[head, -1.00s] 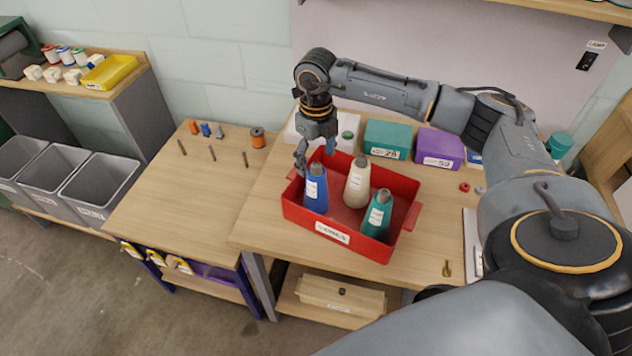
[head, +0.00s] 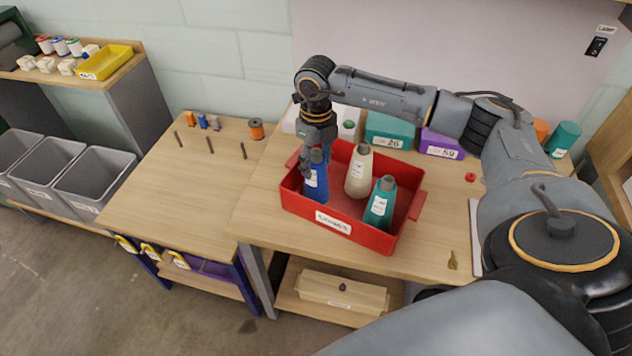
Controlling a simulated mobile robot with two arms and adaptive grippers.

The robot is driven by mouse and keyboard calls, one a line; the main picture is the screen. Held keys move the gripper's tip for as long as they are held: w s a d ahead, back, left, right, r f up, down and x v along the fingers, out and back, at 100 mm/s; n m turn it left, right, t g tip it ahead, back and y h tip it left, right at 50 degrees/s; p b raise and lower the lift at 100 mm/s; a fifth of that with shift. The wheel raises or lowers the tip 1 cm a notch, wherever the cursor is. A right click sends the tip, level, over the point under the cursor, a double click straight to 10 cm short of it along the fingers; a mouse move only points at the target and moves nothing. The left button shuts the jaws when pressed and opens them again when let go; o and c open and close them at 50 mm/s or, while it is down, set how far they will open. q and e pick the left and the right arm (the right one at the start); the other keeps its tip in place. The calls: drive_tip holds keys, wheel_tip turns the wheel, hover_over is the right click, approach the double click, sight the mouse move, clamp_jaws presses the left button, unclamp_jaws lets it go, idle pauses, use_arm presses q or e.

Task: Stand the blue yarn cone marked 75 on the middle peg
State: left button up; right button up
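The blue yarn cone (head: 316,187) stands upright in the left part of the red bin (head: 345,227). Its white label faces me, but the number is too small to read. My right gripper (head: 314,160) points down at the top of the blue cone, with a finger beside its tip. The fingers partly hide the tip, and I cannot tell whether they are closed on it. The middle peg (head: 210,145) stands bare on the left table, between the left peg (head: 177,138) and the right peg (head: 243,151). My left gripper is not in view.
A cream cone (head: 358,175) and a teal cone (head: 380,203) share the bin. Small spools and an orange spool (head: 257,129) sit behind the pegs. Teal (head: 388,132) and purple (head: 440,144) boxes stand behind the bin. The left table's front is clear.

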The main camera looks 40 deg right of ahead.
wheel_tip(320, 180, up, 11)
drive_tip(key=p, duration=0.7)
idle(0.7)
